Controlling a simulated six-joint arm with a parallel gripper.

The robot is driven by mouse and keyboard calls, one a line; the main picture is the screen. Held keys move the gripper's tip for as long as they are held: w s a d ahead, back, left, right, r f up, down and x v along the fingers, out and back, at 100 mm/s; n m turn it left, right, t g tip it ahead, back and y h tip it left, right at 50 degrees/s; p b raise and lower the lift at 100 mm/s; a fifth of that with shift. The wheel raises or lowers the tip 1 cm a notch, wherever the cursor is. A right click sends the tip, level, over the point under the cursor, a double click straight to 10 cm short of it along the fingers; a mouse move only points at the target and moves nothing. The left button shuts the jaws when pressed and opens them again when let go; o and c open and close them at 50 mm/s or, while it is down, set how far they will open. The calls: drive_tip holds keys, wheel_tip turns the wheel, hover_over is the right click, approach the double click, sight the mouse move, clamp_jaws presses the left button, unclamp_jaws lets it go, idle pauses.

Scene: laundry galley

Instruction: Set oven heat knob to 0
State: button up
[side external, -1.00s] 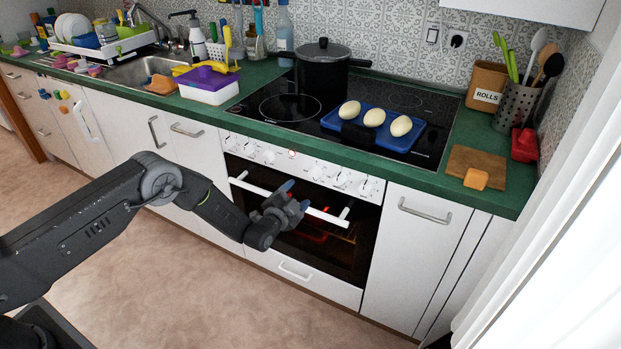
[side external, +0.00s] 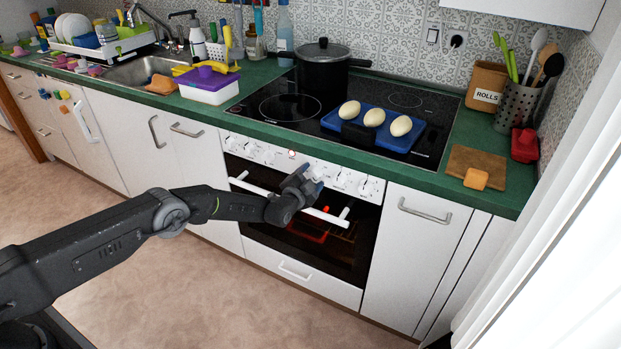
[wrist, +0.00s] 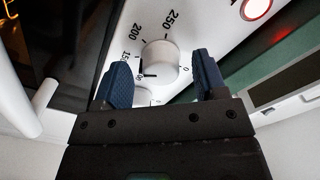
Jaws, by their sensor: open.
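The white oven heat knob (wrist: 160,58) sits on a white panel in the wrist view, with a dial printed 150, 200, 250 and 0 around it. A dark mark shows at the knob's lower left, away from the 0. My gripper (wrist: 163,72) is open, with one blue finger pad on each side of the knob and a gap on both sides. In the side external view my gripper (side external: 312,178) is at the oven's control panel (side external: 256,152), above the door handle, and covers the knob in front of it.
The white oven door handle (side external: 330,217) runs just below my gripper. The oven (side external: 345,250) glows red inside. A round red-ringed lamp (wrist: 257,9) is on the panel near the knob. Other knobs (side external: 344,180) stand to the right. A blue tray (side external: 395,144) with eggs is on the hob.

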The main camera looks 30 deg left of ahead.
drive_tip(key=c, duration=0.9)
